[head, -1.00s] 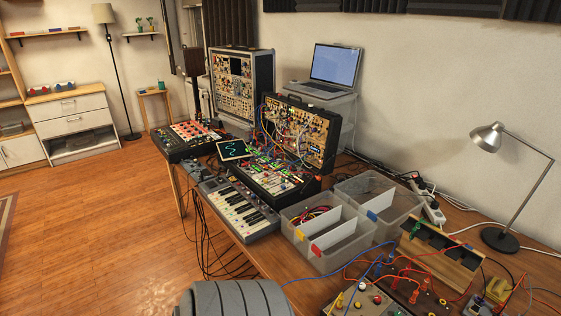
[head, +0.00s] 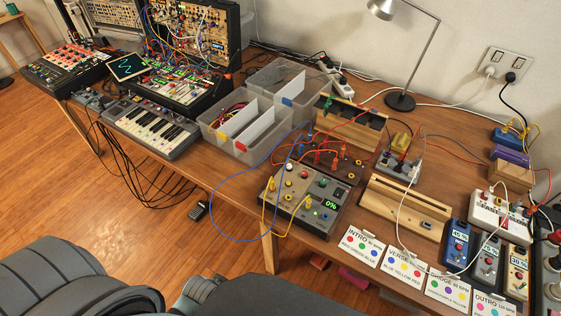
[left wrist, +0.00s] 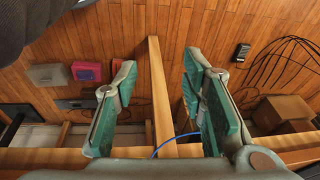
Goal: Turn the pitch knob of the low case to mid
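A low sloped case (head: 183,88) with lit modules and small knobs stands in front of a taller black case (head: 195,35) at the upper left of the head view. I cannot make out which of its knobs is the pitch knob, or its setting. My left gripper (left wrist: 160,88) is open and empty in the left wrist view, its green-padded fingers wide apart. It points down past the table toward the floor, well away from the low case. My arm parts show at the bottom of the head view. My right gripper is not in view.
A keyboard (head: 152,128) lies before the low case. Clear bins (head: 240,148) stand to its right. A grey knob box (head: 312,188) shows 0% near the table's front edge, with loose blue and yellow cables. Song cards (head: 403,263) lie at the right. Black cables hang over the left edge.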

